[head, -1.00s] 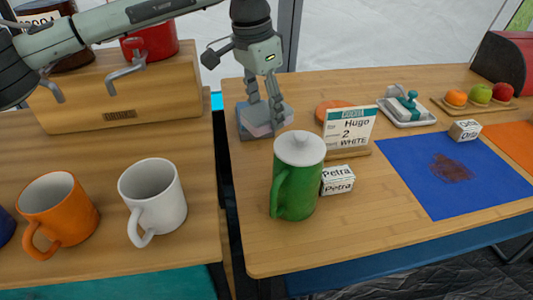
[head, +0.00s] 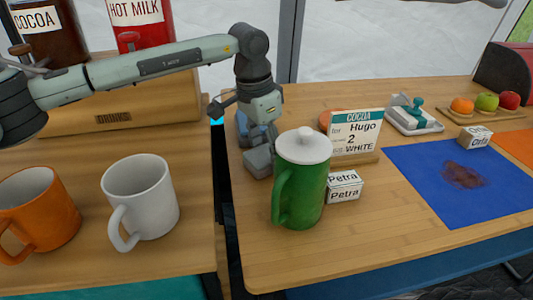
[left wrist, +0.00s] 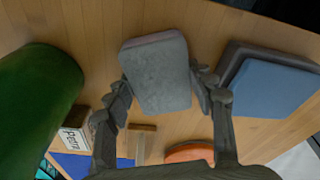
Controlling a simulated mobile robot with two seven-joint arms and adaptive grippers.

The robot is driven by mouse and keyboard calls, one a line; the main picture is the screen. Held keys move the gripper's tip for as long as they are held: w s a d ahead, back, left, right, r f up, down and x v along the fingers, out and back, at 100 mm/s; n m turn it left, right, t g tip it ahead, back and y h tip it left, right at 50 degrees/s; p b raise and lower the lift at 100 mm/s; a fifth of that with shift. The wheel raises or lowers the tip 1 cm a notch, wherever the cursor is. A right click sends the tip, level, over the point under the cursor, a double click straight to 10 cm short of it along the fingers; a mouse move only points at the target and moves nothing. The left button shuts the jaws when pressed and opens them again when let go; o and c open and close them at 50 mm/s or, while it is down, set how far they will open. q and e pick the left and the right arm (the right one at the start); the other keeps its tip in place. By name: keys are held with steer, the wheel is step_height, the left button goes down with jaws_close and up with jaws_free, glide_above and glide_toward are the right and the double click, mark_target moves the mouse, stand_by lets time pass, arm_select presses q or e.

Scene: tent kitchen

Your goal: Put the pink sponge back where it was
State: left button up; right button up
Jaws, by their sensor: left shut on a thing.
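My left gripper (head: 266,136) is shut on a block-shaped sponge (head: 258,162), just left of the green lidded mug (head: 299,190). In the left wrist view the sponge (left wrist: 162,78) shows a broad grey face and a dull pinkish edge, between the two fingers. It is close over the table; I cannot tell whether it touches. A blue sponge (left wrist: 275,88) with a dark grey layer or holder (left wrist: 238,58) lies beside it, apart from it. The blue sponge (head: 243,123) is partly hidden behind my gripper in the head view. My right gripper is not in view.
The green mug stands close right of the held sponge. A blue mat (head: 420,165) lies right. White (head: 140,196) and orange (head: 38,215) mugs stand left, across a gap between tables.

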mark_target(259, 156)
arm_select(q)
steer(key=shift+f, duration=0.1)
steer(key=o, duration=1.1)
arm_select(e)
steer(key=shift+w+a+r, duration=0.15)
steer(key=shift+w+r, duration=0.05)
arm_select(q)
steer(key=shift+r, duration=0.55)
steer(key=shift+s+a+r+p, duration=0.1)
steer(key=shift+s+a+r, duration=0.15)
steer(key=shift+r, duration=1.6)
steer(key=shift+s+a+r+p, duration=0.15)
steer(key=shift+a+r, duration=0.1)
steer(key=shift+r, duration=1.65)
steer(key=shift+s+a+r+p, duration=0.15)
steer(key=shift+a+r, duration=0.1)
steer(key=shift+r, duration=1.6)
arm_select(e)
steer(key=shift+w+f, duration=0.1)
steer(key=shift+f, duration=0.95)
